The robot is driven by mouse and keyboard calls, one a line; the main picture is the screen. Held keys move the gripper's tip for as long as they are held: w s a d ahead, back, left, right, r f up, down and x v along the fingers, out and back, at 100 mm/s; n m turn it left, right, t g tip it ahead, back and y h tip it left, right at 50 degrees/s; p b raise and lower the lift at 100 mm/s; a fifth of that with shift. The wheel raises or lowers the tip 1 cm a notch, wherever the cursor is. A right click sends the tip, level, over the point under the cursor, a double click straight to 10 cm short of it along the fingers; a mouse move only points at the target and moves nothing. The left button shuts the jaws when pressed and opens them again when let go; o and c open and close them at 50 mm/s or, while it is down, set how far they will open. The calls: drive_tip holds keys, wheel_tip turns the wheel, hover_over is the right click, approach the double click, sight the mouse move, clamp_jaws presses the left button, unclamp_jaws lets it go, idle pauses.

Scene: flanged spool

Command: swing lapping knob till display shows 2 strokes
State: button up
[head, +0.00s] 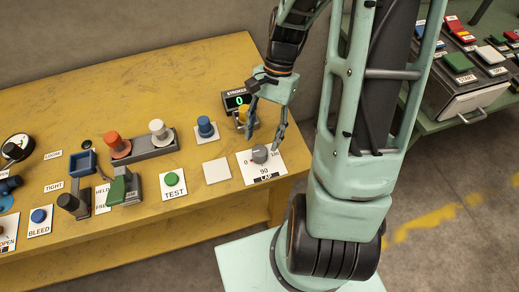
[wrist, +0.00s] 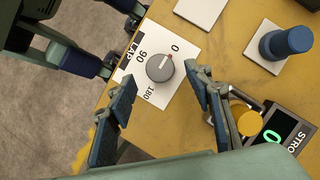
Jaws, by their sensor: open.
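The lapping knob (head: 260,154) is a round grey dial on a white plate marked LAP, with 0, 90 and 180 on its scale. In the wrist view the knob (wrist: 160,68) has a red pointer line that lies close to the 0 mark. The STROKES display (head: 236,99) shows a green 0; it is also in the wrist view (wrist: 270,137). My gripper (head: 268,131) is open above the plate, its fingers (wrist: 158,94) apart on either side of the knob's near side. I see no contact with the knob.
A yellow knob (wrist: 245,118) stands by the display, close to one finger. The yellow bench (head: 120,85) is bare at the back left.

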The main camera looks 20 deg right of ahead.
sight(260, 150)
drive_tip(key=x, duration=0.5)
drive_tip(key=shift+f, duration=0.3)
drive_tip(key=c, duration=1.2)
